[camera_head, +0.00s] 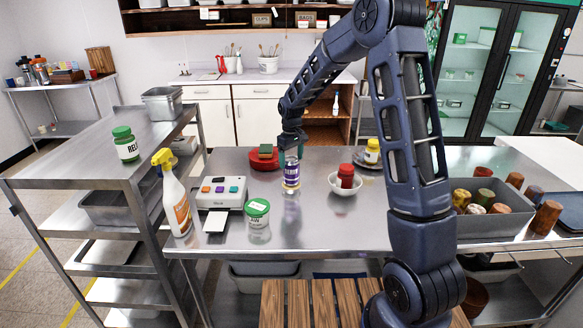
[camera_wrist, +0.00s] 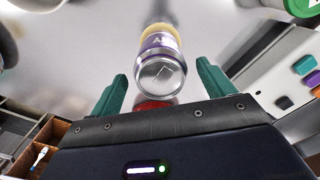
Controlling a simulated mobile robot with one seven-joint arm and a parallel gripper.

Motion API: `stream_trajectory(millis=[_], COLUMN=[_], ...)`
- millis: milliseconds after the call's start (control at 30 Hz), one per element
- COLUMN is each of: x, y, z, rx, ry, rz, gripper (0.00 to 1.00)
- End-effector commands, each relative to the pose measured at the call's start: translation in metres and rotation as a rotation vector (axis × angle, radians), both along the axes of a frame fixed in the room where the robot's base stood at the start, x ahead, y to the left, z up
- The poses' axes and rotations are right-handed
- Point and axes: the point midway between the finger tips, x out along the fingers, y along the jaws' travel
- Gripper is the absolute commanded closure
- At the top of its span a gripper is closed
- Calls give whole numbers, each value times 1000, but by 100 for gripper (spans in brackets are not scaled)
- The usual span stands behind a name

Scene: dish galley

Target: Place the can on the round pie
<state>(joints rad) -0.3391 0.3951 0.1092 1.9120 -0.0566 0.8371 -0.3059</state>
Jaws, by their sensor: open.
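The can (camera_head: 291,174) has a purple and white label and stands upright on the steel table in the head view. In the wrist view the can (camera_wrist: 163,62) shows its bare metal lid, just ahead of and between the fingertips. My gripper (camera_head: 291,152) is above the can, its teal fingers apart; the wrist view also shows the gripper (camera_wrist: 161,75) open and empty. Contact with the can cannot be told. I cannot tell for sure which thing is the round pie.
A white bowl (camera_head: 345,190) holding a red-lidded jar stands right of the can. A green-lidded jar (camera_head: 257,213), a white device (camera_head: 222,193) and a spray bottle (camera_head: 176,200) are left. The table's front middle is clear.

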Motion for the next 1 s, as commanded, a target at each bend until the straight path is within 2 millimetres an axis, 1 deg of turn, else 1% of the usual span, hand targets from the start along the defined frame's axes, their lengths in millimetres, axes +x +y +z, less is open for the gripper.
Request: stream_trajectory(millis=[33, 100, 200, 300, 433, 700, 767, 867, 967, 1000], x=[0, 0, 0, 0, 0, -1, -4, -13, -29, -36], y=[0, 0, 1, 0, 0, -2, -7, -23, -45, -56], z=[11, 24, 42, 54, 66, 73, 78, 94, 115, 124], rx=[2, 1, 1, 1, 1, 0, 1, 4, 8, 10], ry=[-4, -3, -3, -1, -1, -3, -8, -25, -51, -61], rz=[0, 0, 1, 1, 1, -3, -13, -42, -88, -109], gripper=[19, 19, 19, 19, 19, 19, 19, 19, 19, 19])
